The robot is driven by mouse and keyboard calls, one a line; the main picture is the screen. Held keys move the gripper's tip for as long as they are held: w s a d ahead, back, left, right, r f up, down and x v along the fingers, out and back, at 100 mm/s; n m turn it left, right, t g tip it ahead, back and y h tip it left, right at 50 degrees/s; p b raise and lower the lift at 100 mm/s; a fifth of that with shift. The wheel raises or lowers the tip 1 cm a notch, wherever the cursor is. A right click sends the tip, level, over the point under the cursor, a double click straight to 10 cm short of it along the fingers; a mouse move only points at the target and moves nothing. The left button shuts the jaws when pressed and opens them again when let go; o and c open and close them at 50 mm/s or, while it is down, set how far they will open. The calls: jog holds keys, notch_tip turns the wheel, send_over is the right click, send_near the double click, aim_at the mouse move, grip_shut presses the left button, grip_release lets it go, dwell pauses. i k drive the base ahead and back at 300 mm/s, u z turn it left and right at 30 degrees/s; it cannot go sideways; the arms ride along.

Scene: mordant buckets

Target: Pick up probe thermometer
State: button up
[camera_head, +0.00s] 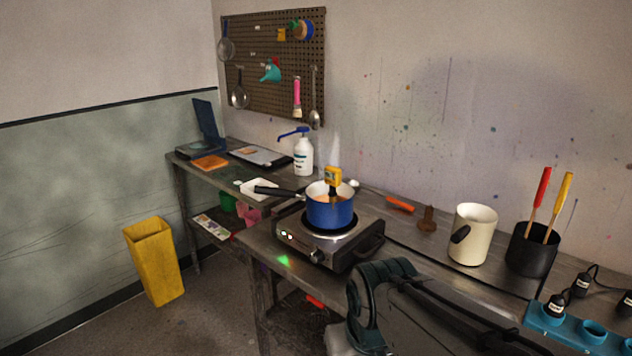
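The probe thermometer appears to be the yellow-headed device (333,176) with a small dark display. It stands upright at the blue saucepan (330,213), its lower part going down into the pan and hidden there. The saucepan has a black handle pointing left and sits on a hot plate (326,243) on the metal bench. Parts of my dark arm show at the bottom centre and right, in front of the bench. I see no fingertips of my gripper, and nothing of mine touches the thermometer.
A white pump bottle (303,157) stands behind the pan. A cream jug (472,235), a black pot of coloured-handled tools (530,252) and a blue rack (575,328) stand to the right. An orange-handled tool (400,204) lies behind. A yellow bin (153,262) is on the floor.

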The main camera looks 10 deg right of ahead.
aim_at(333, 175)
jog(key=z, duration=0.5)
jog(key=k, duration=1.1)
jog(key=u, duration=0.7)
jog(key=i, duration=0.85)
jog(key=u, duration=0.55)
jog(key=i, duration=1)
jog(key=z, duration=1.2)
jog(key=i, duration=0.65)
jog(key=z, duration=0.75)
